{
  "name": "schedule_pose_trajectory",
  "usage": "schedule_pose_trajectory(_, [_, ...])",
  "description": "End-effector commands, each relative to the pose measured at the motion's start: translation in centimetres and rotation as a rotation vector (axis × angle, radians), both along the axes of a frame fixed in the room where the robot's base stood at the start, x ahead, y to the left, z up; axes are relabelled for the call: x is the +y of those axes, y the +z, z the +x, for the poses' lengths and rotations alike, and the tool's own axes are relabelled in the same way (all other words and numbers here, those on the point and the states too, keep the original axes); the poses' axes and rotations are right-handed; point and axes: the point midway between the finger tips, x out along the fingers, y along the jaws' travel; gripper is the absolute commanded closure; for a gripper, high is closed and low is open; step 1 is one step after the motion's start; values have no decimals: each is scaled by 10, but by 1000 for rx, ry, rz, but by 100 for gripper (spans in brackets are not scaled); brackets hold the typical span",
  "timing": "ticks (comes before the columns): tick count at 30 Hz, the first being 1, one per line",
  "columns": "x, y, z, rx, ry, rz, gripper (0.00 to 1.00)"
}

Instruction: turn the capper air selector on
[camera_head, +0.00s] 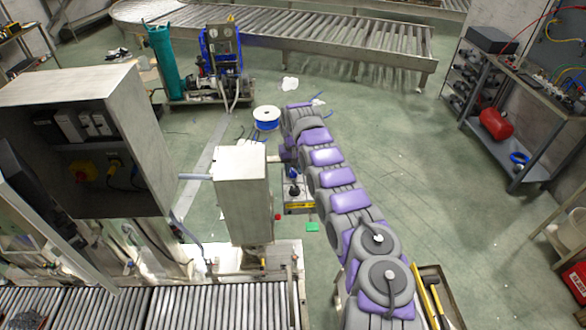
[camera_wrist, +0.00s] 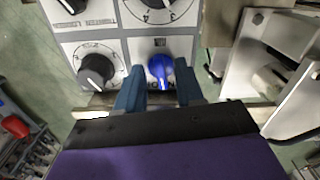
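A grey control panel (camera_wrist: 128,48) fills the upper part of the wrist view, with several dials on white plates. A blue knob (camera_wrist: 160,68) sits at its lower right, with its handle roughly upright in the picture. The small marks on its plate are too fine to read, so I cannot confirm it is the capper air selector. My gripper (camera_wrist: 160,88) is open, with one dark blue finger on each side below the knob. The knob shows in the gap between the fingertips; I cannot tell whether either finger touches it. In the head view my arm largely hides the gripper.
A metal bracket (camera_wrist: 270,75) stands at right. In the head view, a tall grey box (camera_head: 243,195) stands left of my arm.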

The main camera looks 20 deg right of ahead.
Motion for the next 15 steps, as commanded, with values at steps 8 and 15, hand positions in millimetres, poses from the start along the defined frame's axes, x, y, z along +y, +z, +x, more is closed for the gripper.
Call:
schedule_pose_trajectory(8, [0,-1,0,0,0,-1,63])
schedule_pose_trajectory(15, [0,-1,0,0,0,-1,86])
